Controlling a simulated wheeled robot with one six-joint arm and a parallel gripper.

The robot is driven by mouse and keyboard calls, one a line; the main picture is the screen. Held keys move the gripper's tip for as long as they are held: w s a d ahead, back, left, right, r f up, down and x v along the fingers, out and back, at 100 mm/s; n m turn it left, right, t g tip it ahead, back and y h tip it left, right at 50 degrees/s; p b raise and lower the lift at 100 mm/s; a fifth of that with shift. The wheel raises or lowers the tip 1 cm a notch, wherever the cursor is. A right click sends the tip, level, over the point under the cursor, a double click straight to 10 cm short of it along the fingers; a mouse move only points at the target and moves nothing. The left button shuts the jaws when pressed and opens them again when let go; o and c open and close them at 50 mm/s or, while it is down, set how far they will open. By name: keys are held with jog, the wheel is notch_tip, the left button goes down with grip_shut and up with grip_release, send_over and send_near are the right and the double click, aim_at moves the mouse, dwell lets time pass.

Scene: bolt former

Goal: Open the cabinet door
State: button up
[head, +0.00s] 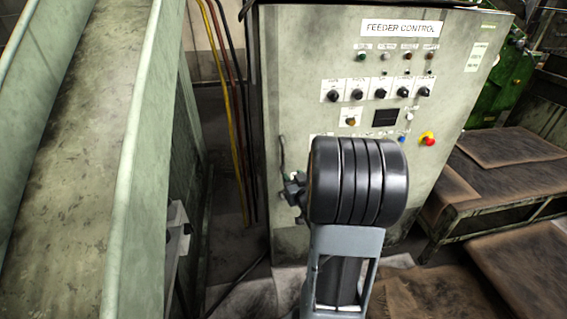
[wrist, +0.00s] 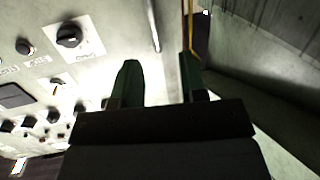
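The grey-green cabinet door (head: 300,80) labelled FEEDER CONTROL stands in the middle of the head view and looks shut. Its panel (wrist: 110,25) fills the left of the wrist view. A thin upright bar, seemingly the door handle (wrist: 153,28), runs near the door's edge and lies between and beyond my fingertips in the wrist view. My gripper (wrist: 160,72) is open, its two dark green fingers apart with nothing clearly between them. In the head view my gripper (head: 294,190) is at the door's left edge, mostly hidden by my arm. Contact with the handle cannot be told.
A green sloped chute (head: 75,130) stands close on the left. Yellow and dark cables (head: 232,110) hang in the gap beside the cabinet. A low brown-topped table (head: 500,160) stands at the right. A red emergency knob (head: 429,140) sticks out of the door.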

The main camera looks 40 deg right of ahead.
aim_at(283, 156)
jog(key=shift+t, duration=0.7)
jog(key=x, duration=0.4)
jog(key=d+x, duration=0.1)
jog(key=x, duration=0.8)
jog(key=shift+s+d+f, duration=0.2)
jog(key=shift+d+f, duration=0.05)
jog(key=shift+f, duration=0.1)
jog(key=shift+c, duration=0.5)
grip_shut()
